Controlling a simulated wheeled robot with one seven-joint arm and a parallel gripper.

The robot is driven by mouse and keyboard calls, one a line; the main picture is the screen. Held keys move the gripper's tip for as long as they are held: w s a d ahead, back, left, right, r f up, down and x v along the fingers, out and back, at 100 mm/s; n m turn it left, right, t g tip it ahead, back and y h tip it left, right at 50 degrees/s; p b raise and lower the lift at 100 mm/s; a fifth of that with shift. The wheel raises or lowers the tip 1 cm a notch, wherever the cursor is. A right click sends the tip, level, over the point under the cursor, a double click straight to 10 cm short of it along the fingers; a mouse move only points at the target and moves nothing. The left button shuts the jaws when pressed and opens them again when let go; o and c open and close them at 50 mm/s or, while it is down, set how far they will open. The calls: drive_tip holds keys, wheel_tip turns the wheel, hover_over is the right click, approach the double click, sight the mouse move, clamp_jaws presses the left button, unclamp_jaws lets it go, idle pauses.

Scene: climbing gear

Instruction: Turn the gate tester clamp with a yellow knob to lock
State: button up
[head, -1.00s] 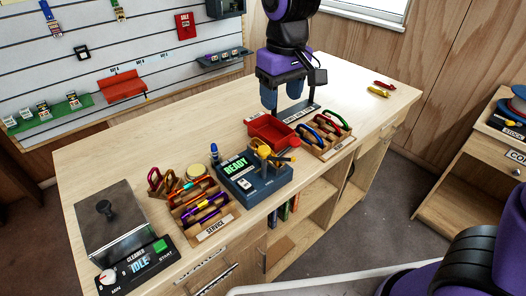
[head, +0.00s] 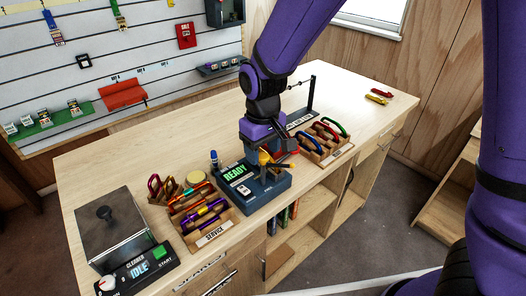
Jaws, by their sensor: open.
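The gate tester (head: 268,196) is a dark blue box near the front edge of the bench, with a green "READY" display. Its yellow clamp knob (head: 264,158) stands on top at the back, partly hidden, with an orange-tipped lever pointing right. My gripper (head: 262,146) is directly above and behind the knob, very close to it in the picture. It is open and holds nothing that I can see. Its fingertips are mostly hidden, so I cannot tell whether they touch the knob.
A wooden SERVICE tray (head: 216,232) of carabiners stands left of the tester. Another carabiner rack (head: 335,155) and a partly hidden red tray are to its right. A cleaner unit (head: 140,265) is at the far left. The back left of the bench is clear.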

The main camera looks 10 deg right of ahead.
drive_tip(key=shift+f, duration=0.45)
clamp_jaws()
